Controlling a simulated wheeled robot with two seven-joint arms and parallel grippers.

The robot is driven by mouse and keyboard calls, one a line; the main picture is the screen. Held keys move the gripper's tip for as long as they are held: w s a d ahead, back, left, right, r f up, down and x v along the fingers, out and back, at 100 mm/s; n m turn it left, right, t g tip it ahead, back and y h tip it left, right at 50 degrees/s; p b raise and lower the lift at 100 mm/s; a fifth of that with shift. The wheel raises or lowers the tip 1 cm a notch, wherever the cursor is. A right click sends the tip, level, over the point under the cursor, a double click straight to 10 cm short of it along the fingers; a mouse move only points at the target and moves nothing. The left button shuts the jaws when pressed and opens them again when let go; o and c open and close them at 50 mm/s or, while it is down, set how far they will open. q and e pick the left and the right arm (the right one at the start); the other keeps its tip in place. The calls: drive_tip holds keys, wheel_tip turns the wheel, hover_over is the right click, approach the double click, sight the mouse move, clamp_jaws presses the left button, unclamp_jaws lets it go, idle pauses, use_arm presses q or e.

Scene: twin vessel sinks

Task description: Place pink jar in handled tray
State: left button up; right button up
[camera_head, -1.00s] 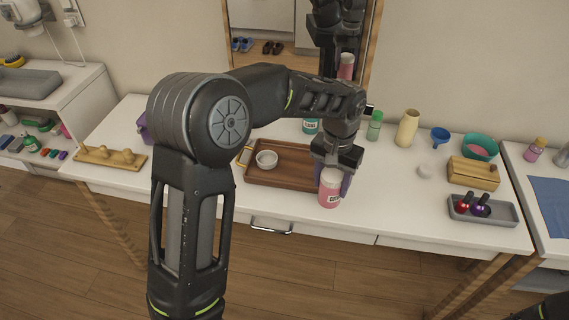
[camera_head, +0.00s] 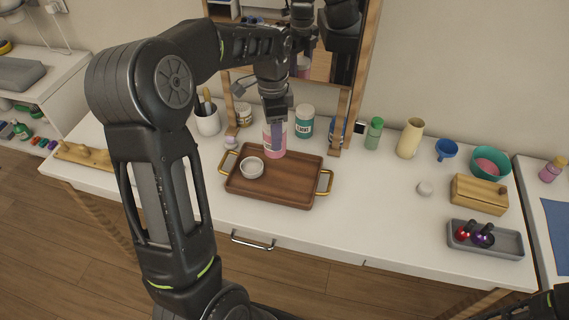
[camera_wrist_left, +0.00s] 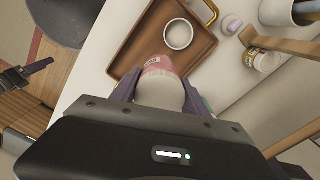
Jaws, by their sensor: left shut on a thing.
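The pink jar (camera_head: 274,142) has a pale lid and a label. My left gripper (camera_head: 277,128) is shut on it and holds it upright at the back edge of the brown wooden tray (camera_head: 285,187) with gold handles. In the left wrist view the jar (camera_wrist_left: 160,67) sits between my fingers (camera_wrist_left: 160,88), overlapping the tray (camera_wrist_left: 198,52). I cannot tell whether its base touches the tray. A small white bowl (camera_head: 251,168) stands in the tray's left part.
A teal-labelled jar (camera_head: 304,122) stands behind the tray, beside the mirror's wooden post (camera_head: 342,125). A brush cup (camera_head: 207,118) and small jar (camera_head: 243,114) are at the back left. The tray's middle and right are bare.

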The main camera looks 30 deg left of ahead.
use_arm(q)
drive_tip(key=shift+s+r, duration=0.1)
drive_tip(key=shift+s, duration=0.15)
hover_over(275, 175)
drive_tip(key=shift+f+p, duration=0.45)
drive_tip(key=shift+f, duration=2.7)
drive_tip(key=shift+f+p, duration=0.35)
drive_tip(key=shift+f, duration=1.55)
drive_tip(key=shift+f, duration=0.2)
drive_tip(key=o, duration=1.6)
drive_tip(key=shift+r, duration=0.15)
